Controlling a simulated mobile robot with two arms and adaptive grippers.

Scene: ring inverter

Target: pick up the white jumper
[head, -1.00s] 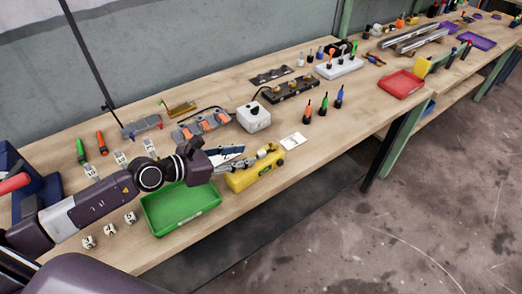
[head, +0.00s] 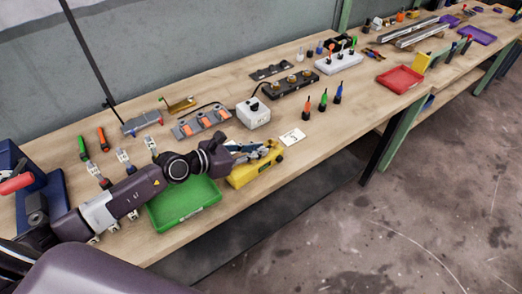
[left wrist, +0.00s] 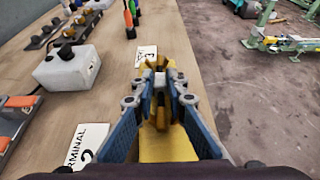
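I cannot single out the white jumper for certain. A small pale piece (left wrist: 160,80) shows between my left fingertips in the left wrist view, but it is too small to identify. My left gripper (head: 255,150) is over the yellow block (head: 250,174) near the bench's front edge. In the left wrist view its blue-padded fingers (left wrist: 160,100) stand apart, with the yellow block (left wrist: 165,145) and brownish clip-like parts (left wrist: 160,62) between and beyond them. I cannot tell whether the fingers touch anything. My right gripper is not in view.
A green tray (head: 183,203) lies under my left arm. A white box (head: 253,113), a white card (head: 292,137) and upright coloured-handled tools (head: 322,104) stand near the gripper. A red tray (head: 400,79) is farther right.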

